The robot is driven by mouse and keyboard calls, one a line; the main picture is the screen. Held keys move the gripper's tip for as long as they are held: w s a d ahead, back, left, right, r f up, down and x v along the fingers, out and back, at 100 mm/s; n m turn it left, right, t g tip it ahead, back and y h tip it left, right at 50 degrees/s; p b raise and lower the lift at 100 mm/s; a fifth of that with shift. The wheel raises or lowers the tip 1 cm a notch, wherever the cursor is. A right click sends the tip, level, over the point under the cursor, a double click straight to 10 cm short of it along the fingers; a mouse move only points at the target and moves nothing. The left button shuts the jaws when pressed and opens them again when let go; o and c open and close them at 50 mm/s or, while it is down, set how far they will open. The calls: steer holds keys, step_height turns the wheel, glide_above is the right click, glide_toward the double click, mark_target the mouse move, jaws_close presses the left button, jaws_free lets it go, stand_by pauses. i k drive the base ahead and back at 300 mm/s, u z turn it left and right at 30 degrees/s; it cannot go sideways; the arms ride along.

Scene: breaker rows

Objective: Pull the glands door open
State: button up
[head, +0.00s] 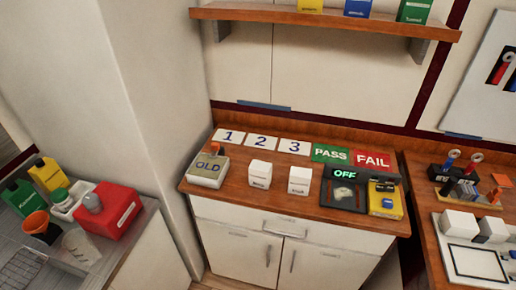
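A white cabinet stands under a brown wooden counter (225,165). It has a left door (235,250) and a right door (330,265), each with an upright metal handle near the middle seam. Both doors look shut. Above them is a shut drawer (340,232) with a handle (272,228). No label reading "glands" can be made out, so I cannot tell which door that is. My gripper is not in view.
On the counter are a box marked OLD (207,170), two white boxes (260,174) (300,180), a black tray marked OFF (330,198) and a yellow device (384,200). Left, a side bench holds a red container (108,210) and bottles. A wall column (150,90) stands between.

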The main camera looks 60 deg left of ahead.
mark_target(245, 255)
steer(key=i, duration=0.55)
steer(key=u, duration=0.45)
steer(key=k, duration=0.1)
steer(key=u, duration=2.75)
steer(key=k, duration=0.8)
steer(key=z, duration=0.25)
steer(key=i, duration=1.3)
steer(key=u, duration=0.1)
